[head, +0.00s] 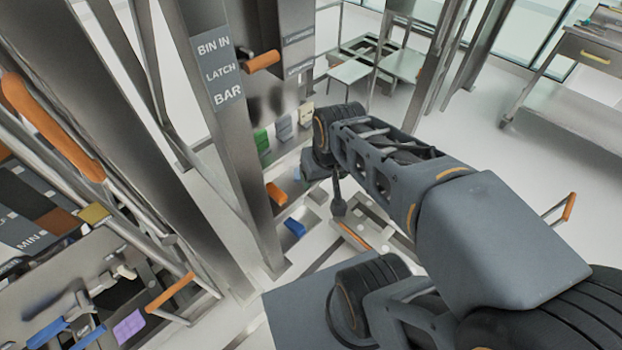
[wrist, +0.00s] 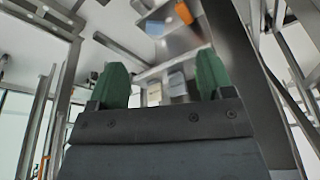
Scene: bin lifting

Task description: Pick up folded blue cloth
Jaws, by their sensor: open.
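I cannot surely tell which thing is the folded blue cloth. A flat lilac-blue square with a grid pattern (head: 129,325) lies at the lower left of the head view, among tools on a metal surface. A small bright blue piece (head: 295,228) sits low by the upright post, and it looks more like a block. My gripper shows in the wrist view (wrist: 162,82) with its two green fingertips wide apart and nothing between them. In the head view my arm reaches toward the panel behind the post, well right of the lilac square; the fingertips are hard to make out there.
A metal post labelled "BIN IN LATCH BAR" (head: 217,70) stands between my arm and the left-hand workbench. Orange handles (head: 50,125) and rails stick out at the left. A panel with green and grey pads (head: 283,128) is behind the post. Open floor lies at the right.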

